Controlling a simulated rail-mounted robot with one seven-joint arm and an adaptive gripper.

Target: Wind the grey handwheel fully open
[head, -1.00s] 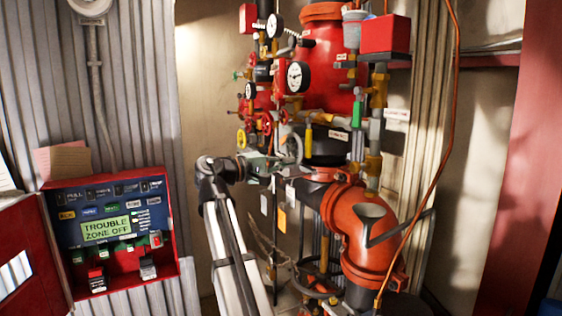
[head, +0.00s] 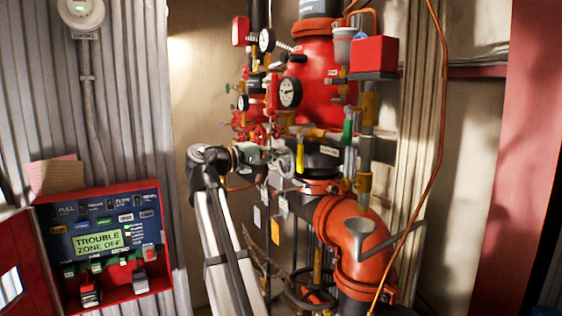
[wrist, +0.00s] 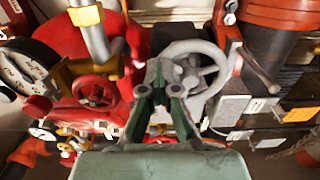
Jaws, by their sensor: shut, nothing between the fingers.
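The grey handwheel (wrist: 210,72) is a spoked wheel at the upper middle of the wrist view. In the head view the handwheel (head: 287,162) is small, partly covered by my gripper. My gripper (wrist: 166,72) has green-grey fingers, shut with nothing between them. The fingertips overlap the left part of the wheel's rim in the wrist view; I cannot tell whether they touch it. In the head view my gripper (head: 266,155) reaches in from the left, close beside the wheel.
A red handwheel (wrist: 94,92) and a pressure gauge (wrist: 22,70) are left of my gripper in the wrist view. The red riser (head: 318,75), orange elbow pipe (head: 345,240) and hanging tags (head: 275,230) crowd the area. A red alarm panel (head: 105,285) is at the left.

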